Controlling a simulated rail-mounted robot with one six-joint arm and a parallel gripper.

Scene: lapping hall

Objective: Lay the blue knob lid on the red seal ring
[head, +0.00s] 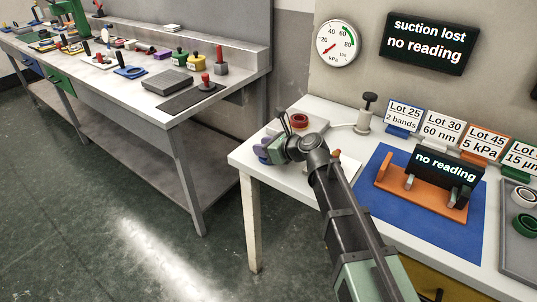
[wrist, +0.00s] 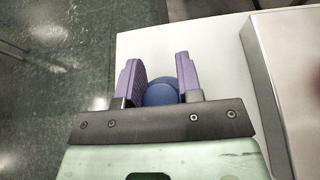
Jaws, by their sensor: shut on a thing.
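The blue knob lid (wrist: 161,93) is between the two purple fingers of my gripper (wrist: 160,78) in the wrist view, and the fingers are shut on it. In the head view my gripper (head: 266,150) is over the left end of the white table, and only a small bluish part of the lid shows there. The red seal ring (head: 299,120) is near the back left of the table, just beyond and to the right of my gripper. The ring is not seen in the wrist view. The lid's knob is hidden.
A blue mat (head: 375,210) holds an orange stand (head: 422,192) with a "no reading" display. A dark-knobbed metal fitting (head: 365,115) stands behind. A grey tray (head: 519,240) with rings is at right. A grey block (wrist: 290,70) shows in the wrist view.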

